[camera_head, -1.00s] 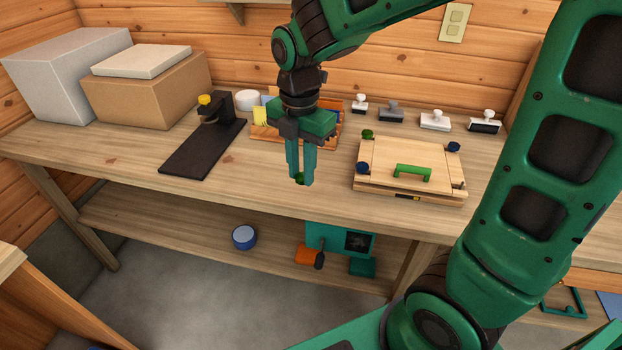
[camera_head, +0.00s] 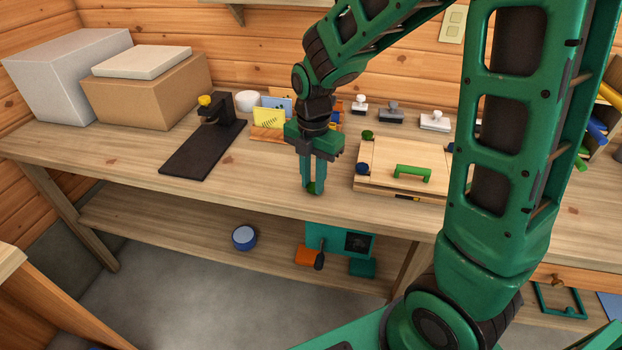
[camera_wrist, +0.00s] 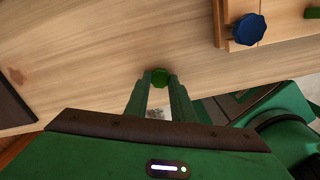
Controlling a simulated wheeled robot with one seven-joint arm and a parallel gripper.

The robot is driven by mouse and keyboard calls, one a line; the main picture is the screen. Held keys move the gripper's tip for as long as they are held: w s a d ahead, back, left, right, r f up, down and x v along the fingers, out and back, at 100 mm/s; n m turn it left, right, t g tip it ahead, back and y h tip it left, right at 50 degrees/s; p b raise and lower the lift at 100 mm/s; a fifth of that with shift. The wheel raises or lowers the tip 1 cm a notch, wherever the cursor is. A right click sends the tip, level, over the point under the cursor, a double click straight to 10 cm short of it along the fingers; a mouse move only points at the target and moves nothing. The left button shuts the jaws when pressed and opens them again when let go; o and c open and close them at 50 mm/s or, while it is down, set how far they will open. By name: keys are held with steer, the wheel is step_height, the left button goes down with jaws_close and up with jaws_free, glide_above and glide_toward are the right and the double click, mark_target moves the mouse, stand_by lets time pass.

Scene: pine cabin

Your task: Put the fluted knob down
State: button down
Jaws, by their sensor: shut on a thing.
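The fluted knob (camera_wrist: 160,77) is small and dark green. It shows between my fingertips in the wrist view, and in the head view its lower part (camera_head: 312,188) shows at the fingertips. My gripper (camera_head: 313,187) points down and is shut on the knob, just left of the wooden press and close over the bench top (camera_head: 250,180). I cannot tell whether the knob touches the wood. My fingers (camera_wrist: 153,95) hide part of it.
A black stand (camera_head: 195,153) is at left. Card rack and stamps line the back. Bench between stand and gripper is clear.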

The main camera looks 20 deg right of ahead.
steer(key=c, duration=1.5)
jaws_free()
steer(key=shift+f, duration=0.1)
step_height(320, 180, up, 12)
steer(key=shift+r, duration=0.15)
steer(key=s+d+f+m, duration=0.1)
steer(key=s+d+m, duration=0.4)
steer(key=m, duration=0.5)
steer(key=s+d+f+m, duration=0.1)
steer(key=s+d+m, duration=0.5)
steer(key=s+m, duration=0.4)
steer(key=s+d+f+m, duration=0.2)
steer(key=s+d+m, duration=0.4)
steer(key=s+m, duration=0.2)
steer(key=shift+s+d+m, duration=0.1)
steer(key=shift+d+m, duration=0.1)
steer(key=shift+m, duration=1.2)
